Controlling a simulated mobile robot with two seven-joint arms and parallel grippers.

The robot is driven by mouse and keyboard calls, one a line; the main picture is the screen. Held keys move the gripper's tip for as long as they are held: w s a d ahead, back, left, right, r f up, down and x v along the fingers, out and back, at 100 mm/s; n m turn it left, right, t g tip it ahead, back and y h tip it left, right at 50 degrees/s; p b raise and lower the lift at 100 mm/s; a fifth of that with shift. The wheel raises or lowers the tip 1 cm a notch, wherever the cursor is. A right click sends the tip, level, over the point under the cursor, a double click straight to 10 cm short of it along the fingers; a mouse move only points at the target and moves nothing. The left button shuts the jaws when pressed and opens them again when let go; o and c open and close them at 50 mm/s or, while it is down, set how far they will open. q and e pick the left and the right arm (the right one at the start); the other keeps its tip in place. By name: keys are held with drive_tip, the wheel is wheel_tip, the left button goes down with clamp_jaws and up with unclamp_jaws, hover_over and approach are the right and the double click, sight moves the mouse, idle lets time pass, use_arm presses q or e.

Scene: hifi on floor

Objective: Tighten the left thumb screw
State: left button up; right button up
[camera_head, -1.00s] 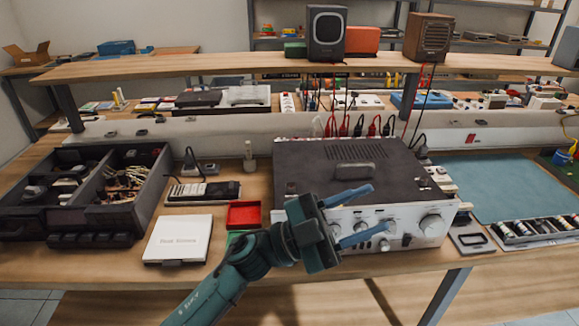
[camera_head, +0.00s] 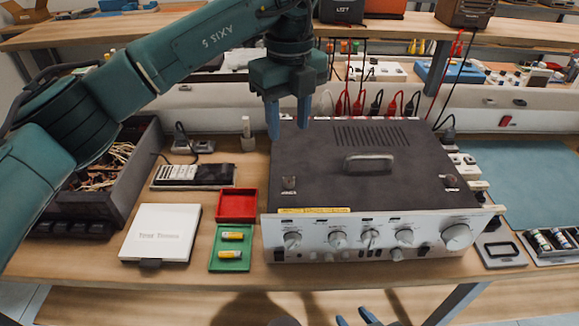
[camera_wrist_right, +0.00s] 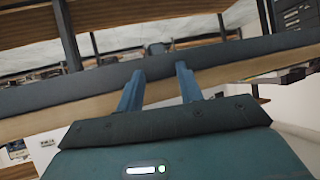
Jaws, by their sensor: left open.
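The hi-fi amplifier (camera_head: 400,160) stands on the bench with its dark lid up and its silver knob panel facing me. The left thumb screw (camera_head: 289,184) is a small dark knob near the lid's front left corner. A right thumb screw (camera_head: 450,181) sits near the front right corner. My left gripper (camera_head: 288,127) is open and empty, its blue fingers pointing down over the lid's rear left, behind the left screw in the picture. My right gripper (camera_head: 356,318) shows only its fingertips at the bottom edge; in the right wrist view its fingers (camera_wrist_right: 159,68) are apart and empty.
A grey handle (camera_head: 368,163) rises from the lid's middle. Cables (camera_head: 375,103) stand behind the amplifier. Left of it are a red tray (camera_head: 237,205), a green tray (camera_head: 231,262) with two yellow batteries, and a white box (camera_head: 160,233). A shelf (camera_head: 400,32) runs behind.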

sight(289, 179)
use_arm(q)
wheel_tip(289, 179, down, 12)
drive_tip(key=shift+s+p, duration=0.1)
drive_tip(key=shift+p, duration=0.65)
use_arm(e)
drive_tip(key=shift+d+r, duration=0.15)
drive_tip(key=shift+d, duration=0.1)
use_arm(q)
drive_tip(key=shift+c, duration=0.5)
clamp_jaws()
